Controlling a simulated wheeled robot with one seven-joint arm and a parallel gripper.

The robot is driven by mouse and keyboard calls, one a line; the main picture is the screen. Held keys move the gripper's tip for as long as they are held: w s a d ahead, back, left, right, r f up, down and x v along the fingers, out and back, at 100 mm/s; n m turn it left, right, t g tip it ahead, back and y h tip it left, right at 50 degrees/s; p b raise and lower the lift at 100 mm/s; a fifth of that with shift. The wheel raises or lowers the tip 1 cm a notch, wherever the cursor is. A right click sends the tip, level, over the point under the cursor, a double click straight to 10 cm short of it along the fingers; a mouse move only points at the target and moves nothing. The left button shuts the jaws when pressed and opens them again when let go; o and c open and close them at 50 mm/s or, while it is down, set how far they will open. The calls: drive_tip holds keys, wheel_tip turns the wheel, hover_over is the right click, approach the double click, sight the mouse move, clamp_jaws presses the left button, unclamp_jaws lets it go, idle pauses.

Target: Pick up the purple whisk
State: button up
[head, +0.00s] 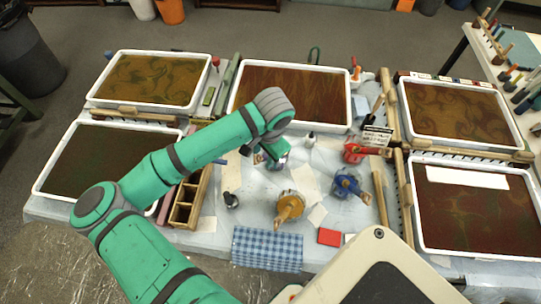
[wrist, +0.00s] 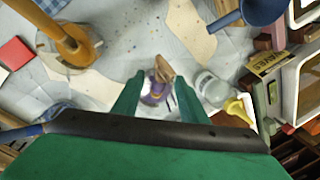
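In the wrist view, the purple whisk (wrist: 153,91) shows as a small purple piece with a brown, wood-like end (wrist: 163,70). It lies between the two green fingers of my gripper (wrist: 156,96), which are apart. I cannot tell whether either finger touches it or how far below the fingertips it is. In the head view, my gripper (head: 270,160) is low over the middle of the pale covered table, and my arm hides the whisk there.
A clear jar (wrist: 212,88) and yellow piece (wrist: 238,108) are close to the gripper. A wooden box (head: 182,214) and large trays (head: 420,244) surround the middle.

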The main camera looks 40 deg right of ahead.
drive_tip(key=shift+w+f, duration=0.25)
drive_tip(key=shift+f, duration=0.9)
clamp_jaws()
